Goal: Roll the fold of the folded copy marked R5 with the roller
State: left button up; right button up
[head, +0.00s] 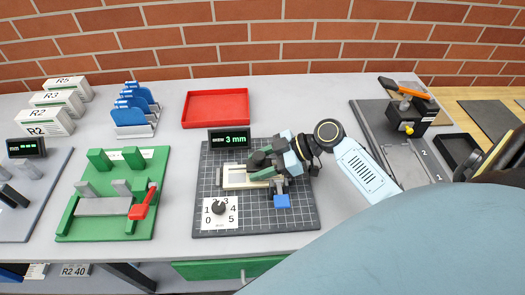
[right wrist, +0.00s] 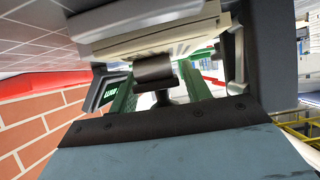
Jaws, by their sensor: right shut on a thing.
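A cream folded copy (head: 236,177) lies on the dark gridded mat (head: 303,210), with its right part hidden under my right gripper. I cannot read a mark on it. My right gripper (head: 266,165) is low over the copy's right part and shut on a small dark tool, which appears to be the roller (head: 258,158). In the right wrist view its black cylinder (right wrist: 155,72) shows between the green fingers, close to the pale paper (right wrist: 150,32). I cannot tell whether the roller touches the fold. My left gripper is not in view.
A display (head: 230,138) reading 3 mm stands behind the mat. A green fixture (head: 100,222) is left, a red tray (head: 216,122) behind. Stacks R5 (head: 68,88), R3 and R2 stand far left.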

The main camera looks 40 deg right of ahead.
aim_at(241, 172)
jog(key=shift+w+a, duration=0.45)
jog(key=shift+a, duration=0.3)
jog(key=shift+w+a, duration=0.4)
jog(key=shift+a, duration=0.35)
jog(key=shift+a, duration=0.1)
jog(key=shift+w+a, duration=0.45)
jog(key=shift+a, duration=0.15)
jog(key=shift+r+p, duration=2.3)
jog(key=shift+r, duration=1.2)
jog(key=shift+r, duration=0.1)
